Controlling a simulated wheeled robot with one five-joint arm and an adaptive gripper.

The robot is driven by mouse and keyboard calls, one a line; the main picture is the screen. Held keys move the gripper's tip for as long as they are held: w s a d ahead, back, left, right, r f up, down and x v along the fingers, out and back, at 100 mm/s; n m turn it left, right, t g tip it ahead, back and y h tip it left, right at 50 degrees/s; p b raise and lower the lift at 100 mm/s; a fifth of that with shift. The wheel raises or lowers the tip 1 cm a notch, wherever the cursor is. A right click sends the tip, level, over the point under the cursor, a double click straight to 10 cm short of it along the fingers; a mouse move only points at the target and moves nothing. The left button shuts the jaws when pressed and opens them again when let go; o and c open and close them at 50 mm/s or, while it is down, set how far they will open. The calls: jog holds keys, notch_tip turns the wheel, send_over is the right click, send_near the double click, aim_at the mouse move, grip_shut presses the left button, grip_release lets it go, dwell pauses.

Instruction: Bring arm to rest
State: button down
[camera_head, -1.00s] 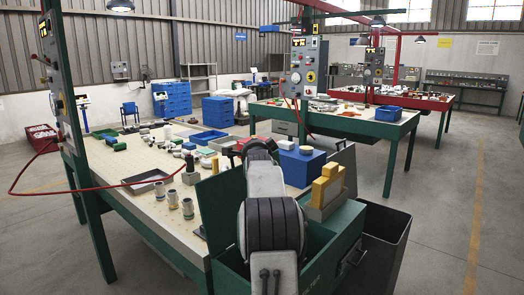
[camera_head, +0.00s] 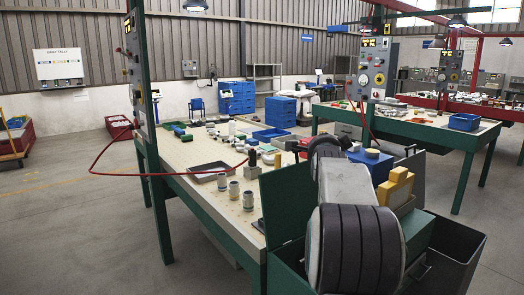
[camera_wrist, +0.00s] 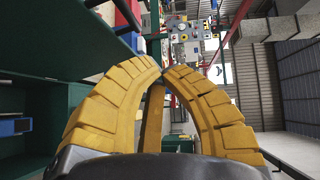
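My gripper (camera_wrist: 164,72) shows in the wrist view with yellow ridged fingers. Their tips come together, and a narrow yellow strip shows between them lower down; no held object is visible. In the head view, a stepped yellow shape (camera_head: 396,188) beside my arm looks like the gripper's fingers, above or beside the open green box (camera_head: 291,205); I cannot tell if it touches anything. My grey arm with black bands fills the lower right and hides part of the box.
The left workbench (camera_head: 205,165) bears a grey tray (camera_head: 208,178), several cylindrical castings (camera_head: 234,190) and a blue tray (camera_head: 270,135). A blue block (camera_head: 372,166) is close behind my arm. A dark bin (camera_head: 455,250) stands at right.

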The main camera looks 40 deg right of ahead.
dwell(0.3)
jog(key=s+a+f+n+g+y, duration=0.2)
jog(key=s+a+f+n, duration=0.15)
jog(key=f, duration=0.45)
jog(key=s+a+f+n+g+y, duration=0.25)
jog(key=f+n, duration=0.25)
jog(key=f, duration=0.3)
jog(key=s+a+f+n+g+y, duration=0.25)
jog(key=f+n, duration=0.25)
jog(key=f, duration=0.3)
jog(key=s+a+f+n+g+y, duration=0.2)
jog(key=s+a+f+n, duration=0.15)
jog(key=s+a, duration=0.35)
jog(key=s+a+f+n+g+y, duration=0.1)
jog(key=s+a+n, duration=0.35)
jog(key=a, duration=0.75)
jog(key=s+a+f+n+g+y, duration=0.1)
jog(key=s+a+n, duration=0.1)
jog(key=s+a, duration=0.7)
jog(key=w+a+r+n+t+p, duration=0.1)
jog(key=a+r+p, duration=0.2)
jog(key=r+p, duration=0.4)
jog(key=w+a+r+n+t+p, duration=0.1)
jog(key=a+r+p, duration=0.2)
jog(key=r+p, duration=0.5)
notch_tip(320, 180, up, 3)
jog(key=shift+w+a+r+y, duration=0.1)
jog(key=shift+w+a+y, duration=0.1)
jog(key=shift+w+y, duration=0.15)
